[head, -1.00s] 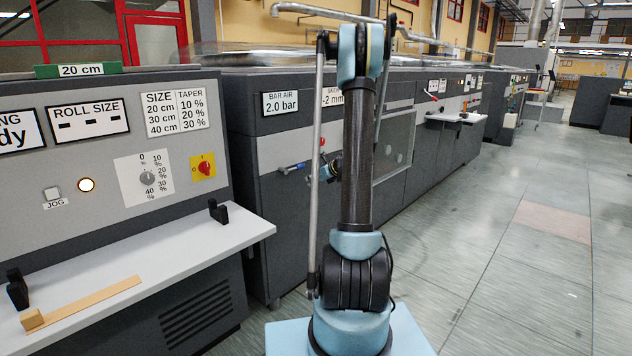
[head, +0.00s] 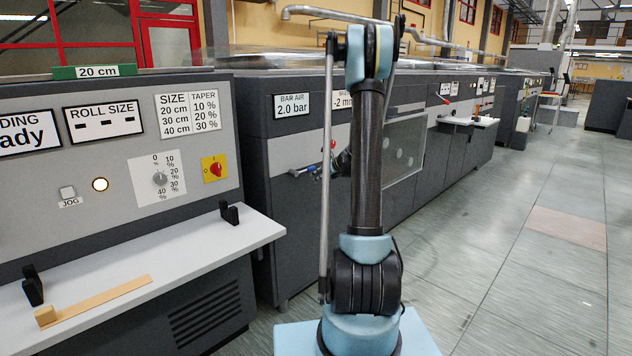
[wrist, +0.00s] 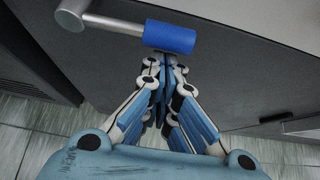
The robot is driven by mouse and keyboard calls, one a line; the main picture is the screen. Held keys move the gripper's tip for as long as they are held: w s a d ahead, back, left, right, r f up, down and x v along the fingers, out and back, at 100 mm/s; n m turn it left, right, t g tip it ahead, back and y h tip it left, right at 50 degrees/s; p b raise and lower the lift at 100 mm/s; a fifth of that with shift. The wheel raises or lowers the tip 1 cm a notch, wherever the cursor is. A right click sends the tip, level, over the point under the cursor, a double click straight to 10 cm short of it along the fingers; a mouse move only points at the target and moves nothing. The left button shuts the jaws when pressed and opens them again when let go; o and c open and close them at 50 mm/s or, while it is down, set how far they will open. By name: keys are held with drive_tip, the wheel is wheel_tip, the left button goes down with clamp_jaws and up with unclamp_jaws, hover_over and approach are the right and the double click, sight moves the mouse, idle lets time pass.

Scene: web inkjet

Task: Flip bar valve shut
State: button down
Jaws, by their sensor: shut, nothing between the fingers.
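The bar valve shows in the wrist view as a blue grip (wrist: 170,37) on a thin metal bar that runs left to a round silver hub. The bar lies roughly level, tilted slightly down to the right, in front of the dark cabinet face. My gripper (wrist: 165,64) is shut and empty, its fingertips just below the blue grip in the picture; I cannot tell whether they touch it. In the head view the valve (head: 298,172) is small on the cabinet below the BAR AIR 2.0 bar sign (head: 293,106). My arm partly hides that area.
A red knob (head: 333,144) sits just above my gripper in the head view. To the left is a control panel with a white shelf (head: 190,262) holding a wooden piece (head: 105,298) and black brackets. Open floor (head: 530,270) lies to the right.

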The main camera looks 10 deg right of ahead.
drive_tip(key=shift+a, duration=0.15)
drive_tip(key=shift+r, duration=0.1)
drive_tip(key=shift+d+r, duration=0.2)
